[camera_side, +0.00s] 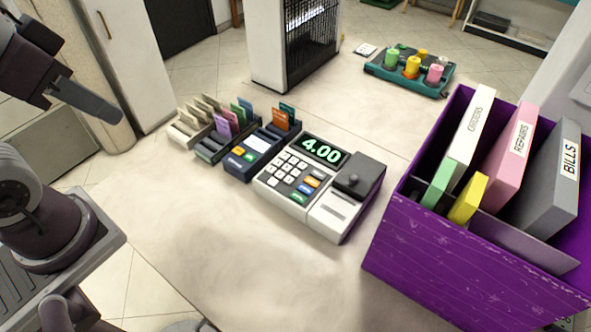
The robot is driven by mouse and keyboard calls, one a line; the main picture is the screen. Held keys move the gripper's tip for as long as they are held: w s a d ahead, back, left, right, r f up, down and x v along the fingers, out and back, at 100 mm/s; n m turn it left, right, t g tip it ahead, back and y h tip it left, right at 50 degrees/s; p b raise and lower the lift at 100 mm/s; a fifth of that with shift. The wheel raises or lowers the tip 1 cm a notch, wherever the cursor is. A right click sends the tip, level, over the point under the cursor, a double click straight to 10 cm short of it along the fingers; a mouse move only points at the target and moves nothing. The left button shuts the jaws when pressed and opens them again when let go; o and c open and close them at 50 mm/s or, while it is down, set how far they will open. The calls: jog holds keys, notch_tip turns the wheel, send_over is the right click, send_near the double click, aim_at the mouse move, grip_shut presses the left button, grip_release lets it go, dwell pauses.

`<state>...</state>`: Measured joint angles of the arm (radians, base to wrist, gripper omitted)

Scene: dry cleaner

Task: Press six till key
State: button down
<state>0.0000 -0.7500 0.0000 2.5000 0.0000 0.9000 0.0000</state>
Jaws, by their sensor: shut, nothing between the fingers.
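The till (328,222) stands on the pale counter, with a white body and a dark raised part at its right. Its green display (320,150) reads 4.00. The keypad (290,172) has rows of pale keys, with blue, orange and green keys along its right and front. The digits are too small to read, so I cannot tell which key is six. My gripper (117,116) is shut and empty at the upper left, well to the left of the till and apart from it.
A purple crate (440,255) with labelled binders stands close on the till's right. A dark blue card terminal (238,166) and card racks (190,133) stand at its left. A teal tray (437,91) of thread spools lies behind. The front counter is clear.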

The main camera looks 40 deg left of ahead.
dwell(0.9)
jog(key=w+a+f+m+y, duration=0.3)
jog(key=w+m, duration=0.4)
jog(key=m, duration=0.3)
jog(key=w+a+f+m+y, duration=0.2)
jog(key=w+a+m, duration=0.1)
jog(key=w+m, duration=0.55)
jog(key=w+d+f+m+t+h, duration=0.1)
jog(key=w+d+f+m+h, duration=0.1)
jog(key=w+d+f+m, duration=0.3)
jog(key=w+d+f+m+t+h, duration=0.2)
jog(key=w+d+f+m, duration=0.3)
jog(key=m, duration=1.5)
jog(key=d+f, duration=0.3)
jog(key=d, duration=0.3)
jog(key=shift+w+d+f+t, duration=0.25)
jog(key=shift+d+f+t, duration=0.05)
jog(key=shift+d, duration=0.1)
jog(key=shift+m, duration=0.25)
